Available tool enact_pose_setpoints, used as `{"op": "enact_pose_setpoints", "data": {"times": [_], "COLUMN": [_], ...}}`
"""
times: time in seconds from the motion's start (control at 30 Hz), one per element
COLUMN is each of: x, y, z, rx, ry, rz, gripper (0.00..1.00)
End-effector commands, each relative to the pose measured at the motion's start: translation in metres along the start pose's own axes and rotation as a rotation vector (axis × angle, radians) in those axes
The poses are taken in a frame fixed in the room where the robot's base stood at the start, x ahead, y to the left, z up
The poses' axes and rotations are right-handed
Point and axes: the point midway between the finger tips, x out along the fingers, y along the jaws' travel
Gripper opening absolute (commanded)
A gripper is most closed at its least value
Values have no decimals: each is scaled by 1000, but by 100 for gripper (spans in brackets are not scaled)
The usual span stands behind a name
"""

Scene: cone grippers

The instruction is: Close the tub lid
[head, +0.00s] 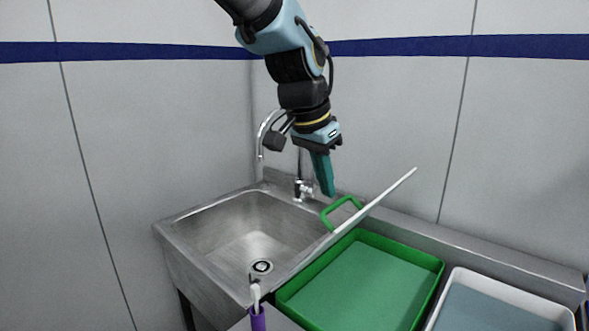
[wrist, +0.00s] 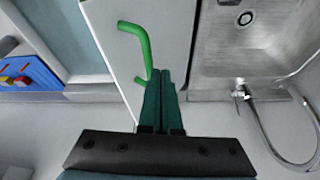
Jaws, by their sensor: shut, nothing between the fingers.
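The tub (head: 436,284) is a green open tray set in the counter to the right of the sink. Its lid (head: 385,194) is a thin white panel, seen nearly edge-on, standing open and tilted over the tub's back left side. A green handle (head: 342,213) is on the lid's sink-facing side; it also shows in the wrist view (wrist: 146,44) against the white lid (wrist: 118,40). My gripper (head: 329,192), with teal fingers, points down just above the handle. In the wrist view the shut fingertips (wrist: 160,72) are close to one handle end; I cannot tell whether they touch.
The steel sink (head: 225,230) with its tap (head: 301,187) lies left of the lid. A white tub (head: 470,276) stands right of the green one. A purple-handled brush (head: 257,316) is at the front. A blue box with coloured knobs (wrist: 28,72) shows in the wrist view.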

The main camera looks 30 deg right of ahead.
Motion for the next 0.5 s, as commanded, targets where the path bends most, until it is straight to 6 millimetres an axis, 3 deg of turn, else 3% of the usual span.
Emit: {"op": "enact_pose_setpoints", "data": {"times": [0.33,0.5], "x": [39,64], "y": [62,93], "z": [5,9], "rx": [7,63], "ry": [-3,-21], "rz": [-10,-138], "gripper": [0,0]}}
